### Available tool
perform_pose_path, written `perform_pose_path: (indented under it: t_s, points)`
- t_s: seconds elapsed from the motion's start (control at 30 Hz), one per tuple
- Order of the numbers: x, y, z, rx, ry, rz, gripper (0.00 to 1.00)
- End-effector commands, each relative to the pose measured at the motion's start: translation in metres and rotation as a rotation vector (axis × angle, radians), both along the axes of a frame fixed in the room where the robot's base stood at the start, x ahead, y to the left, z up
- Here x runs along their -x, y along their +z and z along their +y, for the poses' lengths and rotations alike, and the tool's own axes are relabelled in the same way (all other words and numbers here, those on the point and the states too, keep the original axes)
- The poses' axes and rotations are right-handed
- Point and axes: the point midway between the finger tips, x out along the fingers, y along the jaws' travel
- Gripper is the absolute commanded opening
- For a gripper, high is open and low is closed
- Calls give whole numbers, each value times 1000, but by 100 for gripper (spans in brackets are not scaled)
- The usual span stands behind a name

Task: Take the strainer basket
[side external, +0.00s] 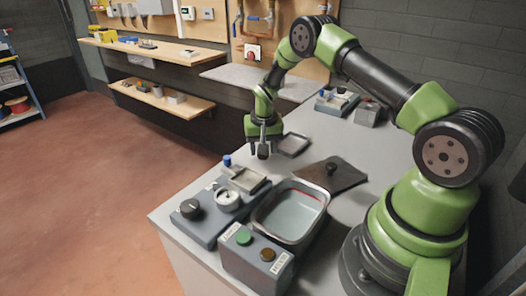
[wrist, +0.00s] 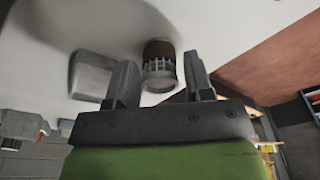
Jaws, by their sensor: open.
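The strainer basket (wrist: 160,66) is a small cylinder with a dark brown top, a slotted band and a pale metal end. In the wrist view it lies between the two fingers of my gripper (wrist: 160,82), with a visible gap on the right; the gap on the left is narrow. In the side external view my gripper (side external: 263,146) points down near the bench's far left edge. The dark part of the basket (side external: 263,153) shows at its fingertips. The jaws are open, not closed on the basket. Its contact with the bench is hard to make out.
Other devices (side external: 337,101) stand farther back.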

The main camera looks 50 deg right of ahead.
Motion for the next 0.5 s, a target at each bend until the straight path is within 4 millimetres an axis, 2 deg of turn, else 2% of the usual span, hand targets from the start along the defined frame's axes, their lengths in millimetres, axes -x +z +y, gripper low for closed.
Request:
perform_pose_path:
  t_s: [0.1, 0.37, 0.5]
  points:
    - [-1, -12, -1, -1, 0, -1, 48]
    - [-2, -13, -1, -1, 0, -2, 48]
    - [-1, -13, -1, -1, 1, -2, 16]
